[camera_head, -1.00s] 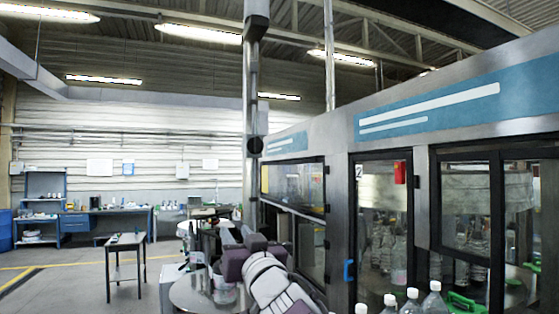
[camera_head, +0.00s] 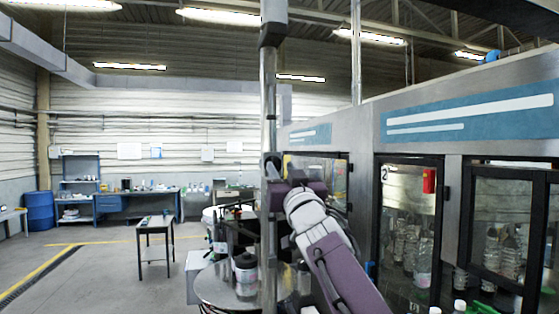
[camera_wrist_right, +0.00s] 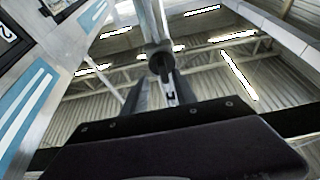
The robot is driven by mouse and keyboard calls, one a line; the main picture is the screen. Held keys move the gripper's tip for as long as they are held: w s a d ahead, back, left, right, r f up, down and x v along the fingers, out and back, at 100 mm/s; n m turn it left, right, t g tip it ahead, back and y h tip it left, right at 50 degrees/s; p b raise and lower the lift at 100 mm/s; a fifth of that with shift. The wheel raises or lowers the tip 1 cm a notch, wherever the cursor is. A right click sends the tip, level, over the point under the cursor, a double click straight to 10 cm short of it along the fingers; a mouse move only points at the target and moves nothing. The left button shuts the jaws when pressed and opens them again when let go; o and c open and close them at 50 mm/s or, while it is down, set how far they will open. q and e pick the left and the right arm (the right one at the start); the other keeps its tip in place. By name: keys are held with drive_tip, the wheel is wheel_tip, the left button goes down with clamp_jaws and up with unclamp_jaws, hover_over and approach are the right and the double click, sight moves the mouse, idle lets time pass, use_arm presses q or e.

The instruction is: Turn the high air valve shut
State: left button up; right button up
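A metal pole (camera_head: 269,95) stands upright in front of the labelling machine. In the right wrist view a dark round fitting (camera_wrist_right: 160,62), probably the high air valve, sits on the pole just ahead of my right gripper (camera_wrist_right: 157,92). The gripper's two fingers stand apart, with a small light-coloured part of the fitting showing between them. In the head view my right gripper (camera_head: 271,163) is raised at the pole and hides most of the valve. I cannot tell whether the fingers touch it. My left gripper is not in view.
The labelling machine (camera_head: 455,145), with glass doors and bottles, fills the right side close to my arm. A round metal table (camera_head: 222,289) with containers stands below. A small table (camera_head: 155,227) and workbench (camera_head: 135,200) are farther left, with open floor between.

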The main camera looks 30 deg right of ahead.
drive_tip(key=shift+x, duration=0.85)
drive_tip(key=shift+w+a+r+p, duration=0.1)
drive_tip(key=shift+w+r+p, duration=0.1)
drive_tip(key=shift+w+p, duration=0.1)
drive_tip(key=shift+s+a+r, duration=0.2)
drive_tip(key=shift+s+a, duration=0.15)
drive_tip(key=shift+a, duration=0.15)
drive_tip(key=shift+w+d+f, duration=0.1)
drive_tip(key=shift+d, duration=0.2)
clamp_jaws()
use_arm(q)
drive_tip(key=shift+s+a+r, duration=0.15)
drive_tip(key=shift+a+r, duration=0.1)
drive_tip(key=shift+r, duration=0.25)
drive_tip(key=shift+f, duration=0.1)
use_arm(e)
drive_tip(key=shift+f, duration=0.1)
